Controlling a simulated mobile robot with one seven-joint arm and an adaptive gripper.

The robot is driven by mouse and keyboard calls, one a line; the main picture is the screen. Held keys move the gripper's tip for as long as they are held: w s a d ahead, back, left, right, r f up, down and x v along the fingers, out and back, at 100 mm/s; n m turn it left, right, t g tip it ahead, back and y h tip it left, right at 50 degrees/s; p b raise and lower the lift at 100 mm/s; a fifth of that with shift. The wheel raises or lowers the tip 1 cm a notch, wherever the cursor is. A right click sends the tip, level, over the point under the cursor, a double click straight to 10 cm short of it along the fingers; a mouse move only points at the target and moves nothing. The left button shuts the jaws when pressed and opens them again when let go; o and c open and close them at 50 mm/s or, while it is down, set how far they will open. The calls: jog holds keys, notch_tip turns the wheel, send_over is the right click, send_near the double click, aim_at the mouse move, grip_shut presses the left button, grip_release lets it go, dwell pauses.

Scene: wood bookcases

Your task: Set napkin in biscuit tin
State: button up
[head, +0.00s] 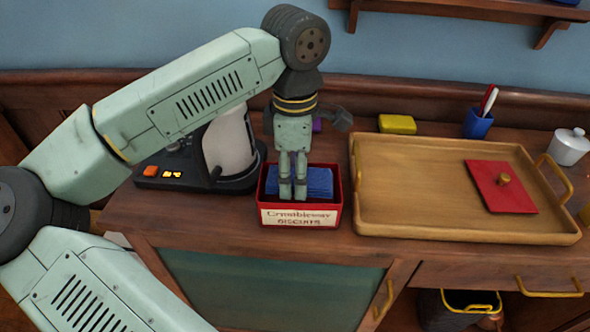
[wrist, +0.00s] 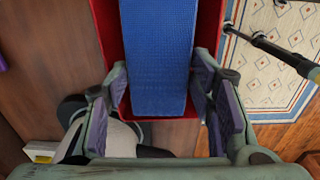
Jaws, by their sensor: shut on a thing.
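The biscuit tin (head: 299,217) is an open red box with a cream lettered label, standing near the front edge of the wooden cabinet top. The blue napkin (head: 319,181) lies inside the tin's walls in the head view. My gripper (head: 286,193) points down over the tin, its fingertips in front of the napkin. In the wrist view the napkin (wrist: 158,55) runs between my gripper's fingers (wrist: 160,78), which are shut on it, with the tin's red wall (wrist: 105,25) around it. Whether the napkin touches the tin's floor is hidden.
A coffee machine (head: 228,150) stands close left of the tin. A wooden tray (head: 420,200) is close right, holding a red lid (head: 500,187) with a knob. A yellow block (head: 397,124), a blue pen cup (head: 478,123) and a white pot (head: 570,147) stand behind and right.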

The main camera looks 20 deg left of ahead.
jog(key=shift+f+b, duration=0.45)
jog(key=shift+f, duration=0.05)
jog(key=o, duration=0.7)
notch_tip(320, 180, up, 2)
jog(key=shift+p, duration=0.85)
notch_tip(320, 180, up, 11)
jog(key=shift+r+b, duration=0.15)
jog(key=shift+b, duration=0.55)
